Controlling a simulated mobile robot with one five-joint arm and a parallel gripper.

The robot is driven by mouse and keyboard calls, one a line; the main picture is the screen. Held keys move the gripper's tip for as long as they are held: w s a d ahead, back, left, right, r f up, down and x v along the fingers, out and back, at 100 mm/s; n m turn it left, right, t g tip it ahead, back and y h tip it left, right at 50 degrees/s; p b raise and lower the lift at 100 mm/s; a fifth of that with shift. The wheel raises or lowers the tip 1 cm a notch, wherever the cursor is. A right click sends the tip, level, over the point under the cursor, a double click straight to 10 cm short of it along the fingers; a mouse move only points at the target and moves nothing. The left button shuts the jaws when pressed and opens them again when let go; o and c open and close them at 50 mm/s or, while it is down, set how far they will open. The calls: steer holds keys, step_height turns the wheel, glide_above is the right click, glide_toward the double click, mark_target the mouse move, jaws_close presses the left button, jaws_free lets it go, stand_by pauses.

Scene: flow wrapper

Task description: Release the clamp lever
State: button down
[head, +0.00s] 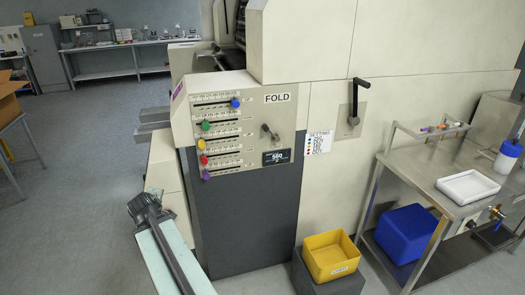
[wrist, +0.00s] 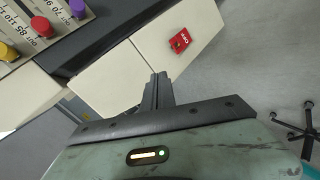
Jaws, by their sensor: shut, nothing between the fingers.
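The fold panel (head: 245,120) is a pale plate on the machine's front. A small metal lever (head: 268,131) with a dark pivot sits on its right part, tilted. A larger lever (head: 357,97) with a black handle stands upright on a plate right of the panel. I cannot read a label telling which one is the clamp lever. My gripper (head: 142,206) is low at the left of the panel, apart from both levers. In the wrist view my gripper (wrist: 158,92) is shut and empty, and neither lever shows there.
Coloured slider knobs (head: 203,160) line the panel's left part. A red tag (wrist: 180,41) is on a pale machine face beyond my fingers. A yellow bin (head: 330,257) stands below right. A steel table (head: 440,185) is at the right. Floor at the left is open.

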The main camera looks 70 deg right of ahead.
steer(key=s+d+r+n+t+h+b, duration=0.1)
steer(key=s+d+n+h+b, duration=0.15)
steer(key=s+d, duration=0.5)
steer(key=s+d+r+n+h+b, duration=0.1)
steer(key=s+d+r+h+b, duration=0.2)
steer(key=d, duration=0.8)
steer(key=s+d+r+n+t+h+b, duration=0.1)
steer(key=s+d+n, duration=0.4)
steer(key=s, duration=0.5)
steer(key=s+d+r+n+t+h+b, duration=0.2)
steer(key=s+n, duration=0.4)
steer(key=s, duration=0.4)
steer(key=d+r+h, duration=0.1)
steer(key=d, duration=0.1)
steer(key=shift+s+d+r+b, duration=0.15)
steer(key=shift+d+r+b, duration=0.15)
steer(key=shift+d+b, duration=0.1)
